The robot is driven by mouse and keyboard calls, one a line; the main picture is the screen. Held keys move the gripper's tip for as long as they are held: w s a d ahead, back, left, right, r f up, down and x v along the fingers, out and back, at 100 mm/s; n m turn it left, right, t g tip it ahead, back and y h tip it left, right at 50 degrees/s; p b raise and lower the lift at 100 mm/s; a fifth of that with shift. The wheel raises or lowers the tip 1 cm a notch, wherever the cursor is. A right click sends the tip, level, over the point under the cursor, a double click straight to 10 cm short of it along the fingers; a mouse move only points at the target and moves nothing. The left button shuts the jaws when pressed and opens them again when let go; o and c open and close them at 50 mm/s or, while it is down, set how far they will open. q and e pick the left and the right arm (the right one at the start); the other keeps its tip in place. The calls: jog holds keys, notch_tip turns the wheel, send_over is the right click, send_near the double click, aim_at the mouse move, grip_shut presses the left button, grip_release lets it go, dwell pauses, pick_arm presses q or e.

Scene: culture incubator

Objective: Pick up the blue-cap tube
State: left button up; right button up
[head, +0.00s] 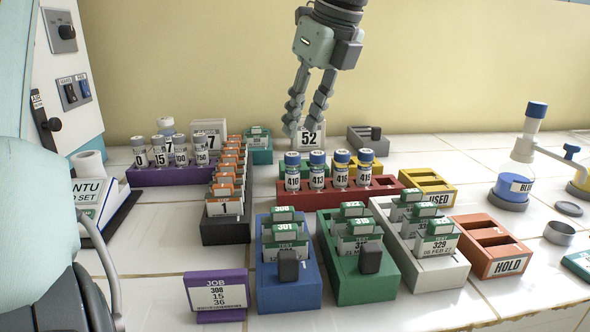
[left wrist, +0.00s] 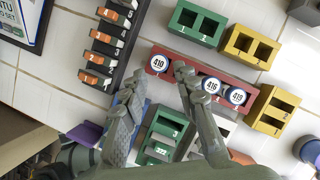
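Several blue-cap tubes with white number labels stand upright in a red rack (head: 388,186) in the head view. The leftmost, tube 410 (head: 292,172), shows its cap end-on in the left wrist view (left wrist: 158,64). Beside it stand tube 413 (head: 317,170), tube 416 (head: 341,168) and tube 419 (head: 364,169). My left gripper (head: 304,122) is open and empty, pointing down above the rack's left part. In the left wrist view its fingertips (left wrist: 160,74) appear on either side of tube 410, with no contact visible. The right finger hides tube 413. My right gripper is not in view.
A purple rack (head: 175,177) of grey-capped vials and a black rack (head: 227,229) of orange-topped slides stand to the left. Blue (head: 290,294), green (head: 360,288) and white (head: 430,274) slide racks stand in front. A yellow rack (head: 428,188) is to the right.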

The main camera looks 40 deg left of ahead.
aim_at(292, 154)
pick_arm(q)
jog(key=p+x, duration=0.1)
jog(key=x, duration=0.6)
jog(key=shift+s+f, duration=0.15)
jog(key=shift+f, duration=0.15)
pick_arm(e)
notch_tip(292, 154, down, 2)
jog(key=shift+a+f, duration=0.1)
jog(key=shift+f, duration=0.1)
pick_arm(q)
jog(key=shift+c, duration=0.6)
grip_shut()
jog(key=shift+r, duration=0.1)
